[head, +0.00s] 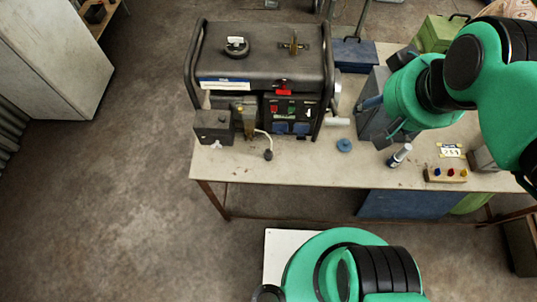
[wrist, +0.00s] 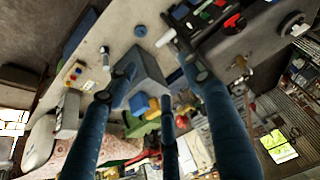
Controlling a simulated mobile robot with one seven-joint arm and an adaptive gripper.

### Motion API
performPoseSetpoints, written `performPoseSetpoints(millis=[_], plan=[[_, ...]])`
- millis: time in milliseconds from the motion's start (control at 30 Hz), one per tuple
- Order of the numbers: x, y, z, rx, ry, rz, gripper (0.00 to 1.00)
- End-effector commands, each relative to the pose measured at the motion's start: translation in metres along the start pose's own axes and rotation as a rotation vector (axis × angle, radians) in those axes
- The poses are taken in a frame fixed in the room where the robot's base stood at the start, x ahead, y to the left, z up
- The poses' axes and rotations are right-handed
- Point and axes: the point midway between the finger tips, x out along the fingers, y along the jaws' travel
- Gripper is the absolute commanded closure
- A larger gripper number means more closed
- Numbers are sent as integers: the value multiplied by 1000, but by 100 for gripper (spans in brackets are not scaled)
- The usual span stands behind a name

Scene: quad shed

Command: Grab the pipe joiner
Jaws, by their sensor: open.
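A short white tube (head: 337,121) lies on the workbench by the generator's right front corner. It also shows in the wrist view (wrist: 167,36). It looks most like the pipe joiner, but I cannot tell for certain. A brass cross-shaped fitting (head: 293,43) on top of the generator could also be it. My gripper (head: 376,103) is open, to the right of the white tube and above a grey box. In the wrist view its blue fingers (wrist: 160,75) are spread with nothing held between them. The arm hides part of the box.
The black generator (head: 262,60) fills the bench's left side. The grey box (wrist: 146,73) is under my gripper. A blue round cap (head: 344,145), a small white bottle (head: 400,155) and a button box (head: 446,174) stand near the front edge. A green box (head: 440,32) is behind.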

Motion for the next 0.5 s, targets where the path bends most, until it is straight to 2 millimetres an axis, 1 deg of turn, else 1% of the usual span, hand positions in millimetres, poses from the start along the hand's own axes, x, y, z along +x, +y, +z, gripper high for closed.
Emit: performPoseSetpoints(millis=[33, 167, 267, 467, 500], plan=[[8, -4, -2, -12, -17, -6, 49], [30, -19, -11, -51, -62, -25, 49], [53, -36, -19, -90, -107, -41, 49], [108, -77, -28, -179, -205, -70, 49], [120, -86, -27, -197, -225, -75, 49]])
